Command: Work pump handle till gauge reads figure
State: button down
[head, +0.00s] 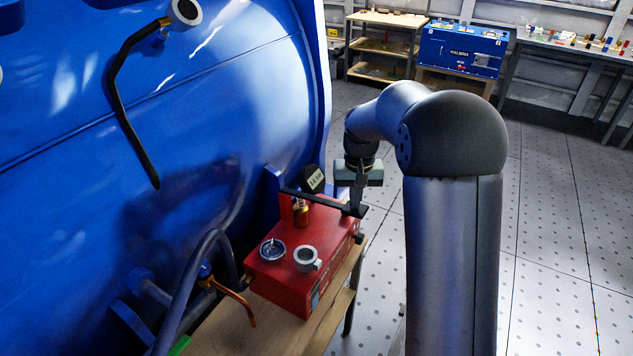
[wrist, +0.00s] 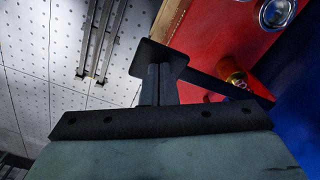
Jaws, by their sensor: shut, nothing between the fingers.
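The red pump box (head: 322,238) stands on a wooden stand against the blue motor housing. Its black handle bar (head: 325,202) runs across above the box, past a brass fitting (head: 302,215); the bar also shows in the wrist view (wrist: 225,90). My gripper (head: 356,207) is shut and empty, pointing down at the bar's right end; in the wrist view its fingertips (wrist: 158,70) meet a black plate there. I cannot tell whether they press on it. A round gauge (head: 272,249) lies on the box top; its reading is too small to make out. A black disc (head: 313,179) behind reads about "2.0 bar".
A grey ring fitting (head: 307,259) sits beside the gauge. A hose (head: 190,280) and a copper-coloured lever (head: 238,300) are left of the box. A blue case (head: 462,50) and benches stand at the back. The floor at right is clear.

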notch_tip(320, 180, down, 6)
jog(key=b, duration=0.4)
jog(key=shift+d+r+p, duration=0.1)
jog(key=shift+r+p, duration=2.85)
jog(key=shift+r, duration=0.95)
notch_tip(320, 180, down, 8)
jog(key=b, duration=0.5)
notch_tip(320, 180, up, 8)
jog(key=p, duration=0.5)
jog(key=shift+r, duration=0.1)
